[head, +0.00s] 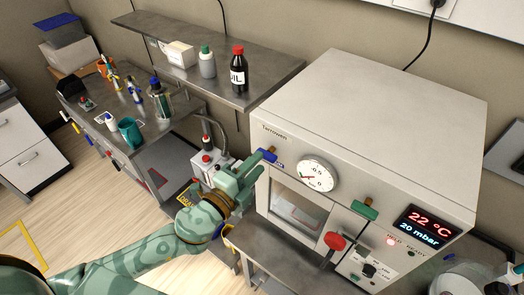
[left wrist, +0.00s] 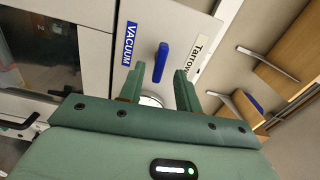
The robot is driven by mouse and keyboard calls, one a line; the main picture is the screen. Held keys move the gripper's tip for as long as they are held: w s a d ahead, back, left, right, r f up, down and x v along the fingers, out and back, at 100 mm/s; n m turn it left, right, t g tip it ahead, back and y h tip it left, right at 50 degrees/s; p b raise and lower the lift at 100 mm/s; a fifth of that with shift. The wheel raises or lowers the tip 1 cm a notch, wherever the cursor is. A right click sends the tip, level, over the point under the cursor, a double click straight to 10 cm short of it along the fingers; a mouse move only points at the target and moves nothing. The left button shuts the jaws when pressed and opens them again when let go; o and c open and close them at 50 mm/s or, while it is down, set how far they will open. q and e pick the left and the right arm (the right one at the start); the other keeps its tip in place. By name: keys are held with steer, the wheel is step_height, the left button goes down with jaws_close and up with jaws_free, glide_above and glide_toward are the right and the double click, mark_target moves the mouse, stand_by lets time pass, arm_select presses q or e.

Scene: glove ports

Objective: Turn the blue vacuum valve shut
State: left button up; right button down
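The blue vacuum valve handle (head: 267,155) is at the upper left of the front of the vacuum oven (head: 370,130). In the left wrist view the blue handle (left wrist: 161,62) is a slim lever, slightly tilted, beside the blue VACUUM label (left wrist: 129,43). My left gripper (head: 250,171) is close to the valve in the head view. In the left wrist view its two fingers (left wrist: 155,50) are open, apart, with the handle showing in the gap between them. I cannot tell whether either finger touches it. My right gripper does not show.
The oven front also holds a round gauge (head: 318,175), a green handle (head: 364,209), a red knob (head: 335,241) and a display reading 22 °C and 20 mbar (head: 423,228). A shelf (head: 215,70) with bottles is behind, and a cluttered bench (head: 145,130) is at left.

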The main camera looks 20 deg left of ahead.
mark_target(264, 158)
arm_select(q)
steer(key=x, duration=0.3)
steer(key=shift+w, duration=0.1)
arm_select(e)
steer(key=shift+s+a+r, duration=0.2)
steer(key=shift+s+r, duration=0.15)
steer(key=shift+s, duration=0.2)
arm_select(q)
jaws_close()
steer(key=shift+m, duration=0.5)
jaws_free()
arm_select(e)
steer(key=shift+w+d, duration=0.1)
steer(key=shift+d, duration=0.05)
